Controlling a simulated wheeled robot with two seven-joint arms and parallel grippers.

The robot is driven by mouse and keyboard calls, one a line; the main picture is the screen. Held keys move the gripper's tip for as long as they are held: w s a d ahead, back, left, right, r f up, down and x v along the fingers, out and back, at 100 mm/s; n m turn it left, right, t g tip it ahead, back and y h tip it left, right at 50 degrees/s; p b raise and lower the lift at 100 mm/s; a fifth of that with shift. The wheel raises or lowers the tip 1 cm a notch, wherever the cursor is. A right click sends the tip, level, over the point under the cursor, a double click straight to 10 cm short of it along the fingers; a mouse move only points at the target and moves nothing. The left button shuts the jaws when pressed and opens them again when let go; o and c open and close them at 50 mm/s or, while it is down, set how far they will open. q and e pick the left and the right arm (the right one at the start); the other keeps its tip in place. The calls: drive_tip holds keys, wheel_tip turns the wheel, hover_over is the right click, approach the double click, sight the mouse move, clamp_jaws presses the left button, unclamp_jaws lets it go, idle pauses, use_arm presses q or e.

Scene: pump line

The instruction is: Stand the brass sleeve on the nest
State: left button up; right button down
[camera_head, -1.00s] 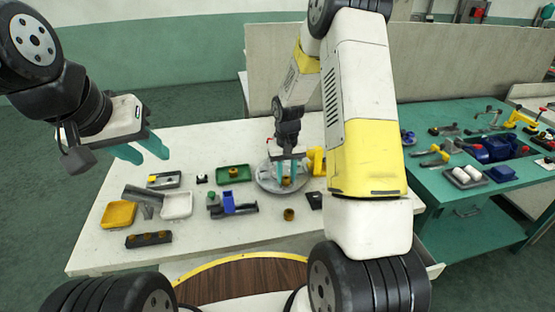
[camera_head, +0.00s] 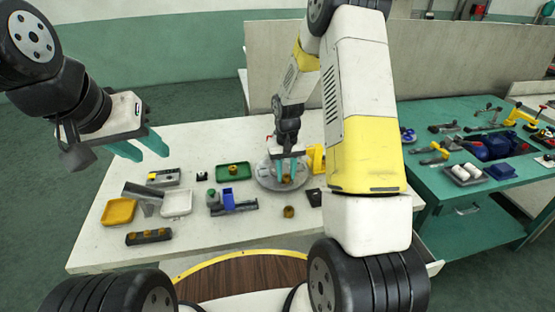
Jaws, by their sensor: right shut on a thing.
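My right gripper (camera_head: 286,178) points down over a round grey plate (camera_head: 264,181) on the white table. It is shut on a small brass piece (camera_head: 287,180), which looks like the brass sleeve. The piece is low at the plate; I cannot tell whether it touches it. Another small brass piece (camera_head: 289,211) stands on the table in front of the plate. I cannot tell for certain which part is the nest. My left gripper (camera_head: 143,150) is open and empty, above the table's left side.
A green tray (camera_head: 221,178) with a brass piece is left of the plate. A blue and grey fixture (camera_head: 228,201), yellow dish (camera_head: 119,211), white dish (camera_head: 176,203) and dark block with brass knobs (camera_head: 148,237) lie further left. A yellow part (camera_head: 316,158) stands behind the plate's right side.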

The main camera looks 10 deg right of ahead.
drive_tip(key=shift+c, duration=2.2)
unclamp_jaws()
drive_tip(key=shift+r, duration=3.5)
